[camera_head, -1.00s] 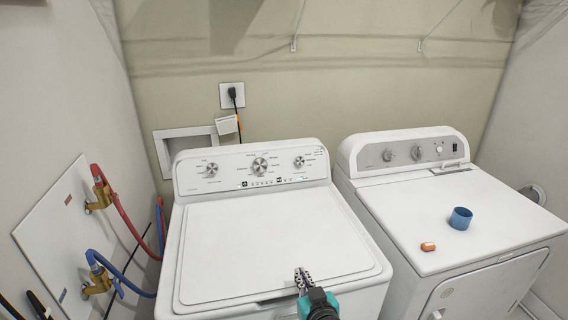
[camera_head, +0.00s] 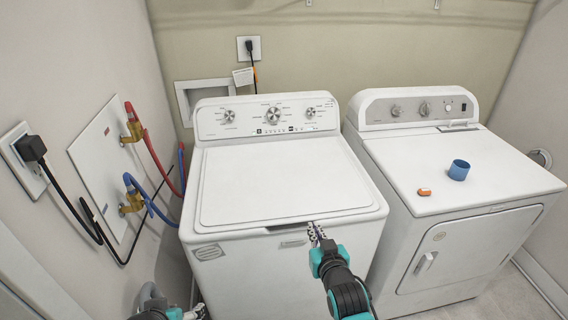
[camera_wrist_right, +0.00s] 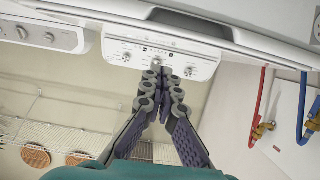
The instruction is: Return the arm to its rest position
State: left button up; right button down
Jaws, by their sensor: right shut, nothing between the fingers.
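My right gripper (camera_head: 315,233) is in front of the washer (camera_head: 285,190), at the front edge of its lid, with its arm coming up from the bottom. Its fingers are shut and empty. In the right wrist view, the fingertips (camera_wrist_right: 160,78) meet in front of the washer's control panel (camera_wrist_right: 185,62), which appears upside down. Part of my left arm (camera_head: 150,300), grey with some teal, shows at the bottom left edge.
The washer lid is closed. The dryer (camera_head: 400,163) stands to the right with a blue cup (camera_head: 459,170) and a small orange item (camera_head: 424,192) on top. Hoses and valves (camera_head: 132,130) are on the left wall. The wrist view shows a wire shelf (camera_wrist_right: 50,122) with round brown items.

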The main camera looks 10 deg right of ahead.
jog(key=s+f+g, duration=0.3)
jog(key=s+g, duration=0.4)
jog(key=s, duration=0.8)
jog(key=shift+s+d+g, duration=0.3)
jog(key=shift+d+g, duration=0.05)
jog(key=shift+g, duration=0.05)
